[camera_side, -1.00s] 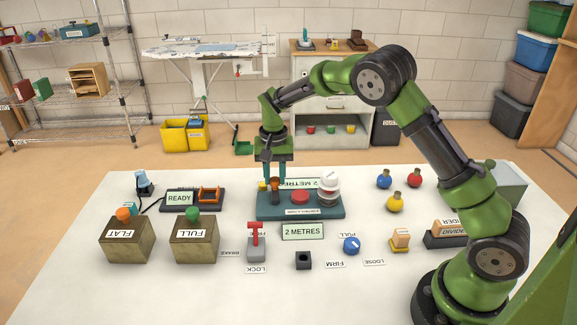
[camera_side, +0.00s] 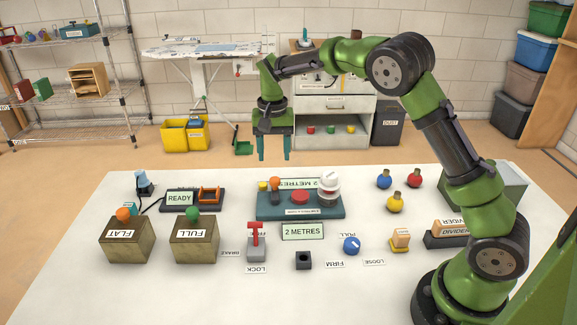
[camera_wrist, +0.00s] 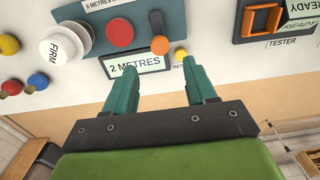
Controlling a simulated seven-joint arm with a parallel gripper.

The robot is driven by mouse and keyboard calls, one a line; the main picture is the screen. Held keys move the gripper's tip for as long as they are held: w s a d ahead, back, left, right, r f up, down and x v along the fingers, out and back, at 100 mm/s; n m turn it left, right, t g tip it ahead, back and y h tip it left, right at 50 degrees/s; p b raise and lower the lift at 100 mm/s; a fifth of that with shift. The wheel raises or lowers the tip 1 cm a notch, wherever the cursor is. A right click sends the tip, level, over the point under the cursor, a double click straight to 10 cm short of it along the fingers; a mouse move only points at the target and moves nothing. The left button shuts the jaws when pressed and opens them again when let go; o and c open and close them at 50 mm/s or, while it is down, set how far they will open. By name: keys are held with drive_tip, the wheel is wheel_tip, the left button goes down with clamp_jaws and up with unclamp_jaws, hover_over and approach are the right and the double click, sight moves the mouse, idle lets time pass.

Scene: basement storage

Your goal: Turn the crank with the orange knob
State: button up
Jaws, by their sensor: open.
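The orange knob (camera_side: 275,182) tops a short dark crank (camera_side: 275,197) on the left part of the teal panel (camera_side: 324,212). In the wrist view the orange knob (camera_wrist: 160,45) sits at the end of the dark crank arm (camera_wrist: 156,22). My gripper (camera_side: 274,155) is open and empty, with its fingers pointing down, above the panel and clear of the knob. In the wrist view my gripper (camera_wrist: 158,66) shows its two teal fingers apart, with the orange knob showing beyond the gap between them.
A red button (camera_side: 300,197), a white dial (camera_side: 329,181) and a small yellow knob (camera_side: 262,186) share the panel. A READY tester (camera_side: 179,199) stands left. A red-handled lever (camera_side: 255,236) and a blue knob (camera_side: 351,245) are nearer the front. The air around my gripper is clear.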

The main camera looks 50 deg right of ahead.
wheel_tip(320, 180, up, 9)
drive_tip(key=shift+r, duration=0.2)
idle(0.3)
drive_tip(key=s+a+r+n+t+y, duration=0.1)
drive_tip(key=s+a+n+t, duration=0.1)
drive_tip(key=s, duration=1.1)
drive_tip(key=s+a+r+n+t+y, duration=0.1)
drive_tip(key=s+a+n+t, duration=0.2)
drive_tip(key=s, duration=1.1)
drive_tip(key=shift+t, duration=1.1)
drive_tip(key=shift+f, duration=0.1)
